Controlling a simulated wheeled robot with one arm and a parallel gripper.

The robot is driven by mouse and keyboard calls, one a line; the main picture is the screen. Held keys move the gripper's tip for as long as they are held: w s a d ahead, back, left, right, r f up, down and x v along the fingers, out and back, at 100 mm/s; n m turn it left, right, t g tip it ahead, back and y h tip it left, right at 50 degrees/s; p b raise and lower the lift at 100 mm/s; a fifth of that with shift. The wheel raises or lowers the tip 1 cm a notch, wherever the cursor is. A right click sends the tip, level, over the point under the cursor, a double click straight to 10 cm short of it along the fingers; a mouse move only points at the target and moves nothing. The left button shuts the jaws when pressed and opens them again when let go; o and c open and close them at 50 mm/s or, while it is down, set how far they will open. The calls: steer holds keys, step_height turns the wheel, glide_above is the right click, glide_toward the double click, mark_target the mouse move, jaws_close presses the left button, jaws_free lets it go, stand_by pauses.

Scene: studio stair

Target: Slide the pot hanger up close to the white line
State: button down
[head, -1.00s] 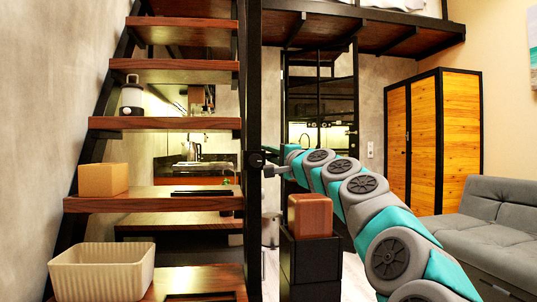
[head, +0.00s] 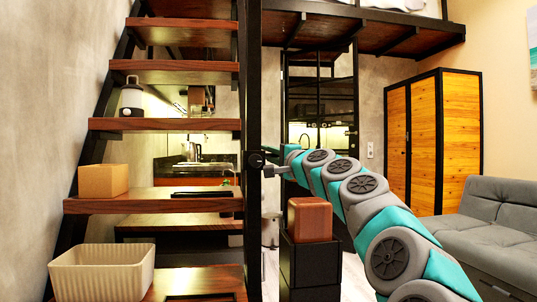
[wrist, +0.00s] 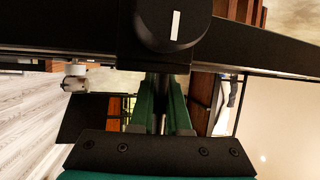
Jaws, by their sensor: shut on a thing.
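The pot hanger appears to be the small black clamp (head: 257,160) on the black upright post (head: 253,90) at the stair's right side. My gripper (head: 275,165) reaches it from the right and is shut on it. In the wrist view, my green fingers (wrist: 163,95) close on a thin dark stem below a black rounded part (wrist: 172,22). A short white mark (wrist: 175,25) shows on that part; I cannot tell if it is the white line. No white line is clear on the post in the head view. A small orange thing (head: 231,181) shows just left of the post.
Wooden stair treads (head: 165,125) are left of the post, bearing a cardboard-coloured box (head: 102,181), a cream bin (head: 103,276) and a lantern (head: 131,98). A brown block (head: 310,219) stands on a black stand (head: 310,262) below my arm.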

step_height(320, 180, up, 16)
steer(key=p, duration=1.1)
steer(key=shift+f+p, duration=0.15)
steer(key=shift+p, duration=0.25)
steer(key=c, duration=0.9)
jaws_free()
steer(key=shift+s, duration=0.1)
steer(key=b+v, duration=0.2)
steer(key=v, duration=0.5)
steer(key=shift+s+d+f, duration=0.15)
steer(key=shift+s+f, duration=0.05)
